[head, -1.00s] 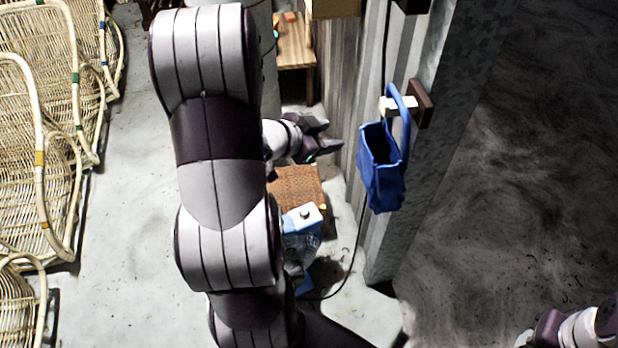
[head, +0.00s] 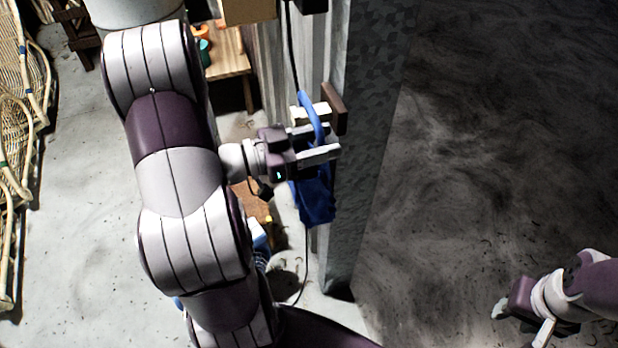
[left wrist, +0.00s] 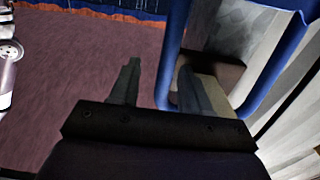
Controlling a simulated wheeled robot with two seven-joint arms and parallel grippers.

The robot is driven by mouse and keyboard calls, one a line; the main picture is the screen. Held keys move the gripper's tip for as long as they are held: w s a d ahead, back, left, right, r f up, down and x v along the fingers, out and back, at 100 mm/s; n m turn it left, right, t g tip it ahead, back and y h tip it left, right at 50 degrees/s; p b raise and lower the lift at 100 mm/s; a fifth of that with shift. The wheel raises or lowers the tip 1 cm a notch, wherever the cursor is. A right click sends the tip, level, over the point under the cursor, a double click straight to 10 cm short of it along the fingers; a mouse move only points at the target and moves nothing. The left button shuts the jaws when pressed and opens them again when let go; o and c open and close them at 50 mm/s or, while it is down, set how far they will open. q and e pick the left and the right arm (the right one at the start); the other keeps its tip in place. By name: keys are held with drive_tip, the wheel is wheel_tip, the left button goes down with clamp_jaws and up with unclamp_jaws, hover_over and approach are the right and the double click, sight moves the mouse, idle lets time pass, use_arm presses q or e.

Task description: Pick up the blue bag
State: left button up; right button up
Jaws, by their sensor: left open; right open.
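The blue bag (head: 317,205) hangs from a peg with a pale block (head: 310,116) and a dark brown base on the grey post. Its raised handle (head: 311,112) loops up over the peg. My left gripper (head: 336,142) is open at the handle, in front of the upper bag, and hides part of it. In the left wrist view, one strand of the blue handle (left wrist: 172,50) shows between the two open fingers (left wrist: 158,80); whether it touches them I cannot tell. My right gripper (head: 521,322) is open and empty at the lower right, well away from the bag.
The corrugated wall and grey post (head: 375,130) stand right behind the bag. A wooden table (head: 228,60) with small items is at the upper middle. Rattan chairs (head: 15,140) line the left edge. The dark floor (head: 480,150) at the right is clear.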

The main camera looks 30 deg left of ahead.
use_arm(q)
drive_tip(key=shift+w+d, duration=0.15)
drive_tip(key=shift+w, duration=0.15)
drive_tip(key=shift+a+f, duration=0.1)
drive_tip(key=shift+a, duration=0.1)
clamp_jaws()
